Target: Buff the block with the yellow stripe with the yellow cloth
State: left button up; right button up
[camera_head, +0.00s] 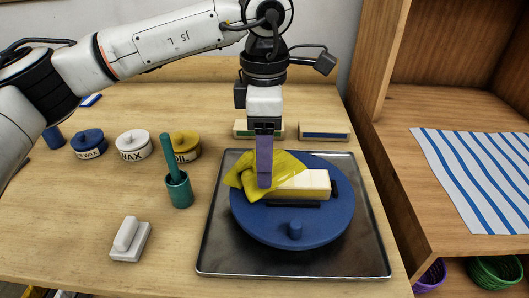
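A pale wooden block (308,184) lies on a round blue turntable (322,222), with dark stops at its right end and front. No yellow stripe can be made out on it; its left part is hidden. The yellow cloth (240,178) is bunched over the block's left end and hangs onto the turntable. My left gripper (264,184) points straight down, its purple fingers in the cloth. They appear closed on it, seen edge-on. My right gripper is out of view.
A dark metal tray (215,250) holds the turntable. Blocks with a green stripe (250,131) and a blue stripe (324,133) stand behind. Blue (88,147), white (133,146) and yellow (185,147) pots, a green cup (179,191) and a white-handled tool (129,242) are left.

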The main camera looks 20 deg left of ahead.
pick_arm(q)
jog(key=shift+f+b, duration=1.35)
jog(key=shift+f, duration=0.6)
